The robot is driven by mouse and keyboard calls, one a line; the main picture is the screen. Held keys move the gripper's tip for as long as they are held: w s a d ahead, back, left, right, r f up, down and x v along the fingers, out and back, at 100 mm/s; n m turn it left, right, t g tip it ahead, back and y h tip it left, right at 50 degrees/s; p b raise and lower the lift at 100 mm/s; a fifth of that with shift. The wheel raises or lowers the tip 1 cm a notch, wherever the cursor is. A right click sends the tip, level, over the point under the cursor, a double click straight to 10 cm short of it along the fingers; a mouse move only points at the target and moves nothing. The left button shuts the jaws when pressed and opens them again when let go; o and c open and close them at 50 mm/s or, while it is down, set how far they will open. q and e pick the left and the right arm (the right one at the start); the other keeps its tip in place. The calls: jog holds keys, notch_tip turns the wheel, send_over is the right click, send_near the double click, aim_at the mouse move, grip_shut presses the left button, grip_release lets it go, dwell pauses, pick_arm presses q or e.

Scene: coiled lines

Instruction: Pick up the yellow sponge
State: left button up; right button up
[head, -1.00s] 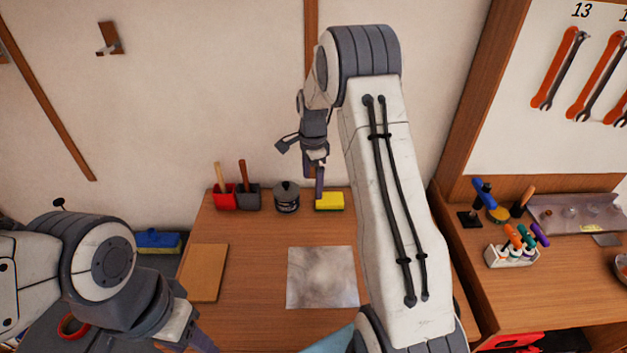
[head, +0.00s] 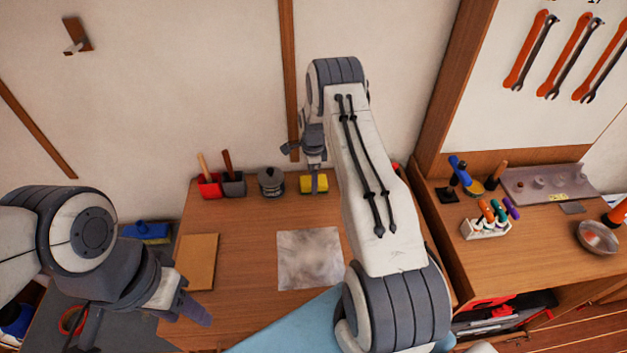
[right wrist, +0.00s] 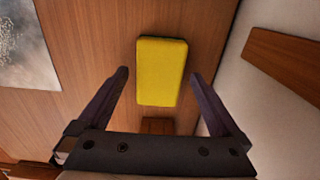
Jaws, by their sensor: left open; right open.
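The yellow sponge (head: 313,184) lies flat near the back edge of the wooden workbench, beside a dark round canister. My right gripper (head: 314,168) hangs over it from above, its fingers partly in front of the sponge. In the right wrist view, the sponge (right wrist: 161,70) appears between the two spread fingers of the open right gripper (right wrist: 158,74), with a gap on each side. I cannot tell whether the fingertips are down at its level. My left gripper (head: 142,320) is open and empty, low at the left by the bench's front left.
The canister (head: 271,182) and a red bin (head: 209,186) with a dark bin stand left of the sponge. A grey sheet (head: 310,258) and tan board (head: 197,261) lie on the bench. The wall rises close behind. A side bench holds a screwdriver rack (head: 486,228).

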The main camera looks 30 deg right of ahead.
jog(key=shift+f, duration=0.8)
jog(key=shift+c, duration=0.3)
jog(key=shift+d, duration=0.1)
jog(key=c, duration=1.2)
jog(key=shift+c, duration=0.2)
jog(key=shift+r, duration=0.45)
jog(key=r+b, duration=0.2)
jog(key=r, duration=0.1)
jog(key=shift+s+d+r, duration=0.1)
jog(key=shift+s+r, duration=0.1)
jog(key=shift+s, duration=0.15)
jog(key=s+d+r+b, duration=0.2)
jog(key=s+r, duration=0.4)
jog(key=s, duration=0.4)
jog(key=shift+s+d+r+b, duration=0.2)
jog(key=shift+s+r+b, duration=0.2)
jog(key=shift+b, duration=0.5)
